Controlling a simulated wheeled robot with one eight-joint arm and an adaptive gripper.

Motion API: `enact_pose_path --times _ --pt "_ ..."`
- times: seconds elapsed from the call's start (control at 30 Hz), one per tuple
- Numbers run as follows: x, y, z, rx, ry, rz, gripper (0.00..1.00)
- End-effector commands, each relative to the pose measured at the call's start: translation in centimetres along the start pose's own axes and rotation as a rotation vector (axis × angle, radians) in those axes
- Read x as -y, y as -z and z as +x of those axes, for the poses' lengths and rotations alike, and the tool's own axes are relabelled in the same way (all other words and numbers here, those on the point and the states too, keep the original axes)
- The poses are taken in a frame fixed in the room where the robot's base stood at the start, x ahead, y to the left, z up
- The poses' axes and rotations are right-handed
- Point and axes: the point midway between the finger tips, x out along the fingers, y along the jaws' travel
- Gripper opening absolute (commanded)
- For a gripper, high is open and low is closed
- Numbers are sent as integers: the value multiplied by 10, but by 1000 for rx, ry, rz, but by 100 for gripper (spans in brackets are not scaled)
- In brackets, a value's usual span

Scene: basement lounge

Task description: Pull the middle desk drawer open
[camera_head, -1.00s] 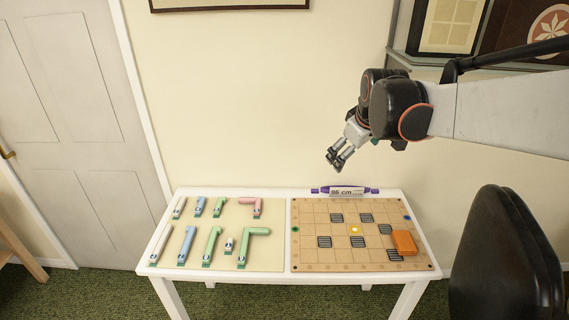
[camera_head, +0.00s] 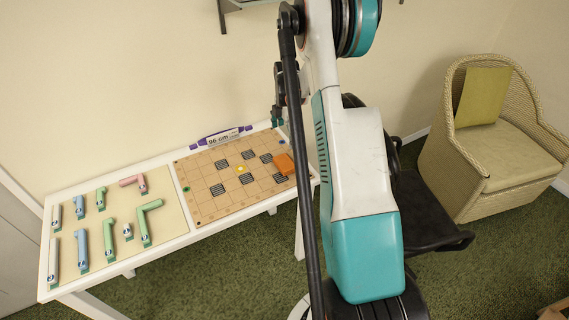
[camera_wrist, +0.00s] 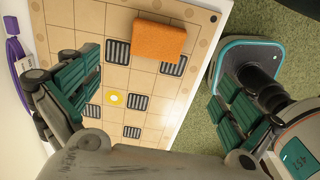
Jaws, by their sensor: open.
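No desk and no drawer show in either current view. My gripper (camera_wrist: 155,88) is open and empty in the wrist view, with its green ribbed fingers spread wide. Between and beyond the fingers lies the gridded board on the white table. In the head view my arm runs down the middle of the picture and hides much of the gripper and whatever is behind it.
A black chair (camera_head: 424,205) is behind my arm. A wicker armchair (camera_head: 500,180) stands right. Green carpet is open at lower right.

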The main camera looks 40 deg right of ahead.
Motion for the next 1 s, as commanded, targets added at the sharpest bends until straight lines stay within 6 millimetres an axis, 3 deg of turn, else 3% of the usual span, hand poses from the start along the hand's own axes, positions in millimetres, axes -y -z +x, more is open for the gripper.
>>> enact_pose_path --times 0.4,0.73,1.0 --pt "0 -1 72 0 1 -3 100" --pt "-1 -1 92 0 1 -2 100" --pt "-4 -4 130 0 0 -2 100"
